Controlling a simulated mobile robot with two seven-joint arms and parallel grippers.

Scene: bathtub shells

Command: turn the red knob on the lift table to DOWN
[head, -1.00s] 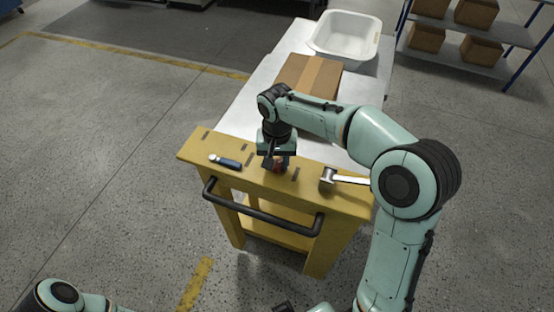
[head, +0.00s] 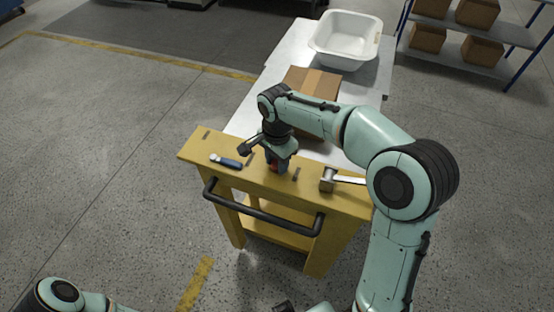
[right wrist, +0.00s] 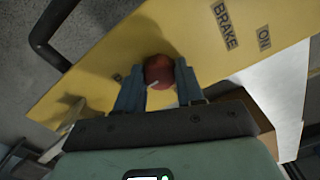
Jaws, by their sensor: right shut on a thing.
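The red knob (right wrist: 158,72) sits on the yellow end panel (head: 325,190) of the lift table. A white mark shows on its face, pointing to the lower left in the right wrist view. My right gripper (right wrist: 160,88) is shut on the knob, one blue finger on each side. In the head view, my right gripper (head: 275,163) comes down on the panel from above and hides most of the knob. The DOWN label cannot be read. My left gripper is not in view; only part of my left arm shows at the bottom left.
The panel bears BRAKE (right wrist: 224,26) and ON labels. Behind are a cardboard box (head: 312,85) and a white tub (head: 345,38). A black handle bar (head: 262,212) runs along the front.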

